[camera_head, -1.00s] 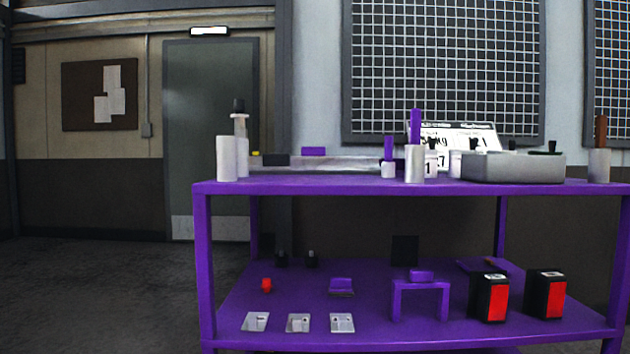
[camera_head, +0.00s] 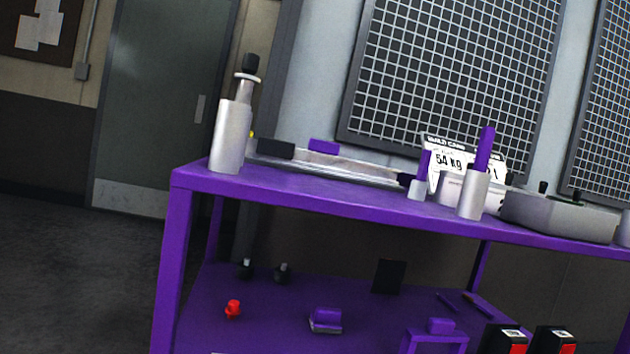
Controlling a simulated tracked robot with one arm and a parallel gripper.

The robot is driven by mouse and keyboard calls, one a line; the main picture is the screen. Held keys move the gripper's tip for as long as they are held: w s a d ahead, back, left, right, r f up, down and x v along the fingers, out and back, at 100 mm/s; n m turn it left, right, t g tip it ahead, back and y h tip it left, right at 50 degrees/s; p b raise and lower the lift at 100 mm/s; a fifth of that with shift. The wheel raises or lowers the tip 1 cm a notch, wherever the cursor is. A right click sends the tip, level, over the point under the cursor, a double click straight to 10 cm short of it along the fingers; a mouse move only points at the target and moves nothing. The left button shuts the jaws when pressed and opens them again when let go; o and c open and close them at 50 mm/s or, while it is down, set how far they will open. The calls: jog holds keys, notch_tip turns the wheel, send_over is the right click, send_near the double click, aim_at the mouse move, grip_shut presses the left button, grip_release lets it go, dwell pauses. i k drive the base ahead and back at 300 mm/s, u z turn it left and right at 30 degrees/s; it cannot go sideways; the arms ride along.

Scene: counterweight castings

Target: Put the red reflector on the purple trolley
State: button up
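The purple trolley (camera_head: 168,260) is a two-level frame filling the middle and right of the view; I take it to be the one named. A small red piece (camera_head: 233,309) stands on its lower shelf at the left. It may be the red reflector, but it is too small to tell. Two black boxes with red faces, a left one (camera_head: 505,340) and a right one (camera_head: 555,340), stand at the lower right, cut by the picture's edge. My gripper is not in view.
The top holds a white cylinder (camera_head: 230,137), a purple-handled piece in a pale holder (camera_head: 473,194), a card (camera_head: 460,160) and a grey block (camera_head: 560,216). The lower shelf holds a purple block (camera_head: 326,319) and a small purple stand (camera_head: 436,342). Floor (camera_head: 70,270) at left is clear.

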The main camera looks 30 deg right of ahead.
aim_at(341, 185)
jog(key=z, duration=0.15)
jog(key=i, duration=0.7)
jog(key=z, duration=0.65)
